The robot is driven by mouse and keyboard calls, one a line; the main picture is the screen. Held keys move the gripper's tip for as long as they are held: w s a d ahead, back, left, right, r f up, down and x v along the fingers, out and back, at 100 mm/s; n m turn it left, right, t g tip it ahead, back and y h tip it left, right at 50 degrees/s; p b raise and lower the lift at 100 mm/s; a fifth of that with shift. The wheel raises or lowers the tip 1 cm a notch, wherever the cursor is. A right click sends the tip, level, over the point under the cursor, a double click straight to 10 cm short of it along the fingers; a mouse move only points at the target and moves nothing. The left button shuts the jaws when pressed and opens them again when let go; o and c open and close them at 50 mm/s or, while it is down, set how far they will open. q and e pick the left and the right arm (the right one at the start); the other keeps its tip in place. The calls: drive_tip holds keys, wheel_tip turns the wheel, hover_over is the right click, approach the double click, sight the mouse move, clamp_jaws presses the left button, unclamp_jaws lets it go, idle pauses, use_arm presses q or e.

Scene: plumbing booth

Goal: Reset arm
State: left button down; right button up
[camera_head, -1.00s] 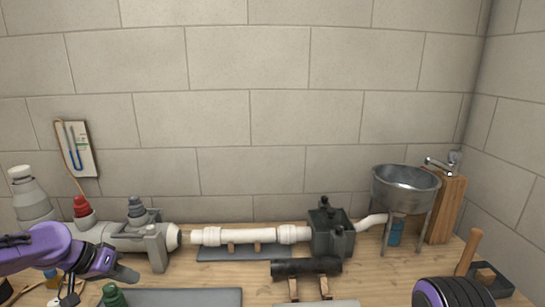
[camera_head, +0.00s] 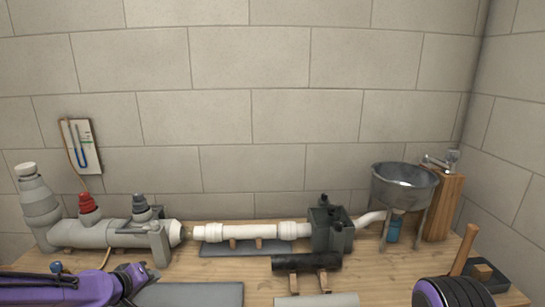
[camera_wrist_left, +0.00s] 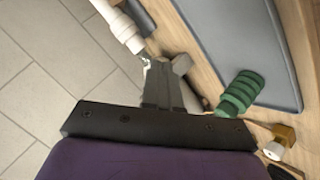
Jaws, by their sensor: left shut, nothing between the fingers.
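My left gripper (camera_head: 138,272) is low at the left of the workbench in the head view, by the left end of the grey mat (camera_head: 190,295). In the left wrist view its fingers (camera_wrist_left: 162,75) are together with nothing between them. A green ribbed part (camera_wrist_left: 240,92) lies to the right of the fingers, apart from them, at the mat's edge. My right gripper is out of view; only a dark, purple-edged piece of my right arm shows at the bottom right.
Grey pipework with a red knob (camera_head: 87,203) stands behind my left gripper. A white pipe (camera_head: 240,231) leads to a dark box (camera_head: 330,232). A metal basin (camera_head: 404,184) and a mallet (camera_head: 465,249) are at right. A brass fitting (camera_wrist_left: 284,134) lies near the green part.

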use_arm(q)
drive_tip(key=s+d+f+n+g+y, duration=0.1)
drive_tip(key=s+f+n+g+y, duration=0.15)
drive_tip(key=s+f, duration=0.9)
drive_tip(key=s+f+m+g+y, duration=0.1)
drive_tip(key=s+f+g, duration=0.1)
drive_tip(key=s+f, duration=0.5)
drive_tip(key=s+f+m+g+y, duration=0.2)
drive_tip(key=s+f, duration=0.5)
drive_tip(key=s, duration=1.2)
drive_tip(key=shift+d+f+g, duration=0.25)
drive_tip(key=shift+f+g, duration=0.15)
drive_tip(key=shift+g, duration=0.05)
